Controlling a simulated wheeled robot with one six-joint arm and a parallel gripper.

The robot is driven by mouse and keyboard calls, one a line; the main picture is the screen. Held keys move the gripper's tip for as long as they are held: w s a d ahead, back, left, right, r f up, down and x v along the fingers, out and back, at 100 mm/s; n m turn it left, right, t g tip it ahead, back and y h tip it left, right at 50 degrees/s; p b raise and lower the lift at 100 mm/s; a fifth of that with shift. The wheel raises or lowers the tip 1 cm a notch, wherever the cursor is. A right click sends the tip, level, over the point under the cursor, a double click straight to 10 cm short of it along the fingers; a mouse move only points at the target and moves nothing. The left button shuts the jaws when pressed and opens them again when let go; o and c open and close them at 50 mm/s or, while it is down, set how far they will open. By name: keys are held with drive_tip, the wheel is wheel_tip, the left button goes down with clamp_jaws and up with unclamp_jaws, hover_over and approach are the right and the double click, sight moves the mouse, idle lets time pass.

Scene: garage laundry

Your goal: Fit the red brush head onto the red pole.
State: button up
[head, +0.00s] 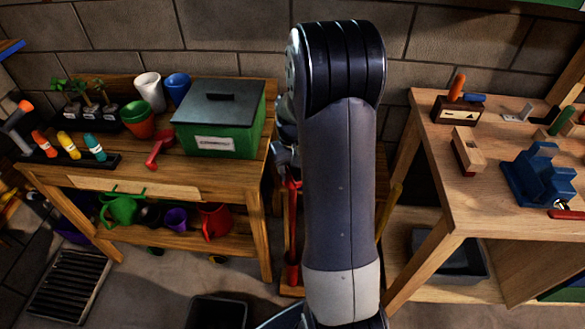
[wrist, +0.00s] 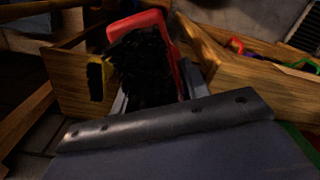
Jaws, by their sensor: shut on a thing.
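The red brush head (wrist: 173,42), with black bristles, is between my gripper's fingers (wrist: 155,98) in the wrist view. My gripper is shut on it. In the head view my gripper (head: 288,172) is partly hidden behind my arm, over the gap between the two benches. The red pole (head: 291,215) stands upright in that gap, directly below my gripper. Its top is at or just under the gripper; I cannot tell whether brush head and pole touch. The pole cannot be made out in the wrist view.
A yellow pole (head: 390,208) stands right of my arm. A yellow piece with dark bristles (wrist: 96,80) is left of the brush head. The left bench (head: 235,175) and right bench (head: 425,140) flank the gap closely. A dark bin (head: 217,312) is on the floor.

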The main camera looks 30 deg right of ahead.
drive_tip(key=shift+f+b, duration=1.2)
drive_tip(key=shift+f, duration=0.6)
drive_tip(key=o, duration=1.1)
wheel_tip(320, 180, up, 11)
drive_tip(key=shift+f, duration=0.1)
idle(0.3)
wheel_tip(320, 180, down, 10)
drive_tip(key=shift+f, duration=0.25)
drive_tip(key=shift+r+p, duration=0.3)
drive_tip(key=shift+p, duration=0.1)
drive_tip(key=shift+f, duration=0.1)
